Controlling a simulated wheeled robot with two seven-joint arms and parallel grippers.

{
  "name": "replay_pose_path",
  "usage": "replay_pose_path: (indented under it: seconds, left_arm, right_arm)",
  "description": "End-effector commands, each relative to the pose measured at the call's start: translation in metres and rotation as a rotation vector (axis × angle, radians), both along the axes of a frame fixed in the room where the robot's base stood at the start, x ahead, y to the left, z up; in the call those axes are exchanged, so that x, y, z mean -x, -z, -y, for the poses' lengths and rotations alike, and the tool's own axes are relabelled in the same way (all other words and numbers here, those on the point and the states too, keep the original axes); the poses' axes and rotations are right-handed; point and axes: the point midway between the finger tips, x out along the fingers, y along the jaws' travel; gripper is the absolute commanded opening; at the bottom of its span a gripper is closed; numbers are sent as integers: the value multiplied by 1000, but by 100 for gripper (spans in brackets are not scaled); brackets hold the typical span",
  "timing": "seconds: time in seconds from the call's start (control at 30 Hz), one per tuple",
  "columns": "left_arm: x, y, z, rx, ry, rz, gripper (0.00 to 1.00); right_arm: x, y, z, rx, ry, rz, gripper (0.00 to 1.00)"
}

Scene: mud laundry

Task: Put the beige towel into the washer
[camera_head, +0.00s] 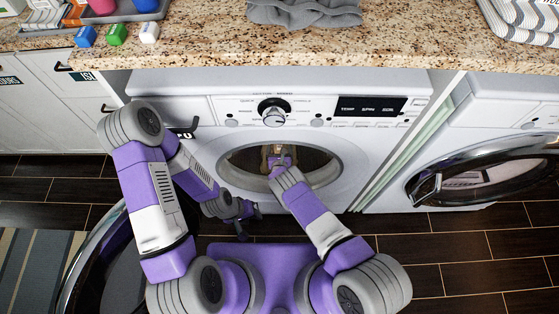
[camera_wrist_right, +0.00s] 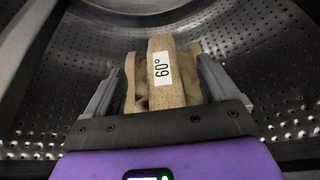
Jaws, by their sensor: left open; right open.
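The white washer (camera_head: 352,172) stands under the counter with its round opening facing me. My right gripper (camera_head: 279,160) reaches into this opening. In the right wrist view the beige towel (camera_wrist_right: 163,90), with a white "60°" label, lies inside the perforated metal drum (camera_wrist_right: 262,75). It sits between the spread fingers of my right gripper (camera_wrist_right: 160,78), which is open around it. In the head view only a small part of the towel (camera_head: 266,151) shows past the gripper. My left gripper (camera_head: 241,217) is open and empty, low in front of the washer, outside the opening.
The washer's round door (camera_head: 82,262) stands open at the lower left, partly behind my left arm. A second machine with a round glass door (camera_head: 480,180) is at the right. The granite counter (camera_head: 200,50) above holds a grey towel (camera_head: 304,12), striped cloths (camera_head: 520,22) and small coloured blocks (camera_head: 116,34).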

Motion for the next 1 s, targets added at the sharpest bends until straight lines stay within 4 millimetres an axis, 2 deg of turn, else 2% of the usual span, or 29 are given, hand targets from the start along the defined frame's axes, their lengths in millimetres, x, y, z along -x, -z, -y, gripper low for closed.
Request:
replay_pose_path:
  seconds: [0.03,0.2,0.4,0.6,0.73,1.0]
  left_arm:
    - [0,0,0,0,0,0,43]
    - [0,-29,0,0,0,0,43]
    - [0,-52,0,0,0,0,43]
    - [0,-62,0,0,0,0,43]
    - [0,-63,0,0,0,0,43]
    - [0,-63,0,0,0,0,43]
  right_arm:
    - [-1,-7,-1,3,-3,3,88]
    - [34,-22,-1,2,-2,-4,88]
    - [74,-39,-1,2,-2,-2,88]
    - [101,-48,0,1,0,0,88]
    - [109,-50,0,-1,0,1,88]
    - [111,-49,0,-1,0,1,88]
